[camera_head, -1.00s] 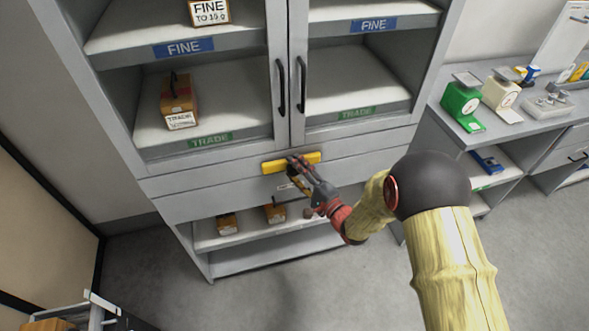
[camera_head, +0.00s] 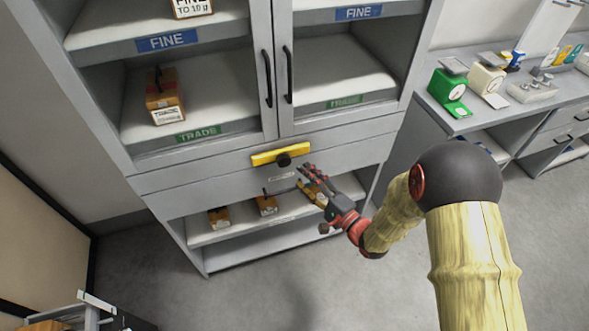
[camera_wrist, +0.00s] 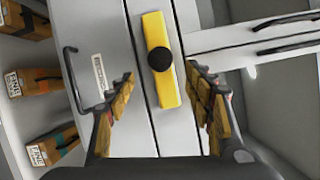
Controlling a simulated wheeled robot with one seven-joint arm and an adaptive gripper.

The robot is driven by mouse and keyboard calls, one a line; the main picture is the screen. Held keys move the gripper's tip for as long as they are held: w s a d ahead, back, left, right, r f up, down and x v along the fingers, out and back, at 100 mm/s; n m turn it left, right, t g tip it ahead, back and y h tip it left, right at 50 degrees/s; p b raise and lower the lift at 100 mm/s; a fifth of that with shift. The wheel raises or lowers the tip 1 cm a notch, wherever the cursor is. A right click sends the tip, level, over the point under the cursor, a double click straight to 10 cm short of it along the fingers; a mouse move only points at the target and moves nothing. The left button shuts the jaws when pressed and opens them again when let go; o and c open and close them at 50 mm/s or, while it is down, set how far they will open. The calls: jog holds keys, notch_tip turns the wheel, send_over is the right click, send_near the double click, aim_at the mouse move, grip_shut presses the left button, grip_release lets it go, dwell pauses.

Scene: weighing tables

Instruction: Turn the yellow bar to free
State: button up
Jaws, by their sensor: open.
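The yellow bar (camera_head: 265,158) lies level along the grey strip below the cabinet doors and above the drawer. A round black knob (camera_head: 283,160) sits at its middle. The bar (camera_wrist: 154,30) also shows in the wrist view, running along the strip between two seams, with the knob (camera_wrist: 160,60) at its middle. My gripper (camera_head: 303,177) is open and empty, apart from the bar, to its lower right in the head view. In the wrist view the fingers of my gripper (camera_wrist: 160,73) stand on either side of the bar's line, nearer the camera.
The cabinet doors, with black handles (camera_head: 267,78), appear closed. A drawer handle (camera_wrist: 72,80) sticks out near the gripper. Wooden boxes (camera_head: 218,217) stand on the lower shelf. A side table (camera_head: 420,92) at right holds green and cream scales. The floor in front looks clear.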

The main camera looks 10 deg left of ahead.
jog(key=shift+v, duration=1.1)
